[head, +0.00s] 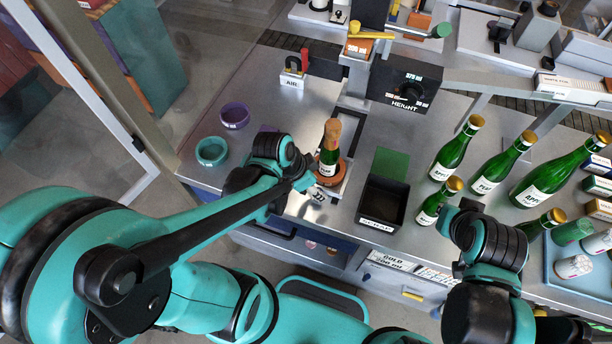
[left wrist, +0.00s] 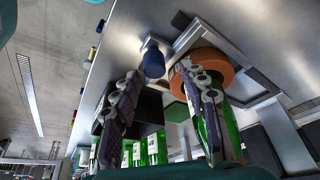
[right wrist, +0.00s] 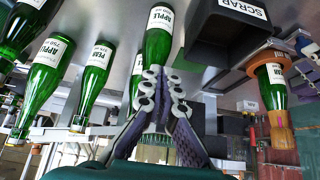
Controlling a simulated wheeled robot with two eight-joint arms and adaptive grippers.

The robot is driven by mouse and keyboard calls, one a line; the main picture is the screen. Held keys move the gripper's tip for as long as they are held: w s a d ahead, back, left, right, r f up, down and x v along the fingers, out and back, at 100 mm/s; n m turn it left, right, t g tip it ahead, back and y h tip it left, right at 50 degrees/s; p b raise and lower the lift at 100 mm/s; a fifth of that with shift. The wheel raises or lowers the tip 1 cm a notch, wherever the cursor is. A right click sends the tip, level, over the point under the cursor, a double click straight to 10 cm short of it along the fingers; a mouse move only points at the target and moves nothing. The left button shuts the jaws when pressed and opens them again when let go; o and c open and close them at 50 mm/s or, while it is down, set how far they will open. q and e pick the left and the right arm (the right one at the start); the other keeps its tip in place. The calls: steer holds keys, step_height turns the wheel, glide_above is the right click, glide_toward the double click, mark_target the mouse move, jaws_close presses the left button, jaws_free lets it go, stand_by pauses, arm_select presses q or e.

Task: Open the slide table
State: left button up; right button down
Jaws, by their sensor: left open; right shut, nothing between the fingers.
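The slide table, a silver plate with an orange ring (head: 343,169), sits at the front of the steel bench. A green bottle with a copper-coloured cap (head: 331,145) stands upright on it. In the left wrist view the orange ring (left wrist: 212,62) is beside a dark blue knob (left wrist: 154,62), which seems to join the plate. My left gripper (head: 303,180) is open just left of the slide table. In its wrist view the fingers (left wrist: 162,100) are spread on either side of the knob, not visibly touching it. My right gripper (right wrist: 162,78) is shut and empty near the green bottles.
A black scrap bin (head: 383,203) stands right of the slide table. Several green bottles (head: 453,152) stand farther right, close to my right gripper. A teal bowl (head: 211,151) and a purple bowl (head: 234,115) are at the left. The height dial box (head: 405,86) is behind.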

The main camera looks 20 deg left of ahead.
arm_select(q)
steer(key=v, duration=1)
steer(key=shift+r, duration=0.25)
steer(key=shift+s, duration=0.15)
